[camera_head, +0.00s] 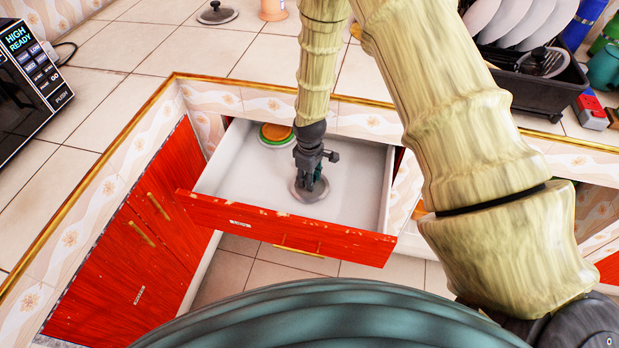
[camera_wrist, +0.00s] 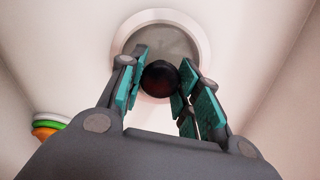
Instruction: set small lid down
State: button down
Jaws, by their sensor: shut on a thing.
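The small lid (camera_head: 301,192) is a round grey disc inside the open drawer, seen below my gripper (camera_head: 310,180). In the wrist view the lid (camera_wrist: 162,23) shows a pale rim and a dark round knob (camera_wrist: 160,78). My gripper (camera_wrist: 160,85) is shut on the knob, with teal finger pads on both sides of it. The lid is at or close to the white drawer floor (camera_head: 240,185); I cannot tell whether it touches. The lid's near part is hidden by the fingers and knob.
The red-fronted drawer (camera_head: 290,232) is pulled out. Green and orange round items (camera_head: 277,133) lie at its back left. The drawer floor is clear on both sides of the lid. Another lid (camera_head: 217,14) sits on the tiled counter. A dish rack (camera_head: 530,85) stands at the right.

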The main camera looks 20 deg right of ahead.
jog(key=shift+f, duration=0.2)
jog(key=shift+f, duration=0.1)
jog(key=c, duration=1)
grip_release()
jog(key=shift+c, duration=0.2)
notch_tip(320, 180, up, 12)
jog(key=shift+b, duration=0.45)
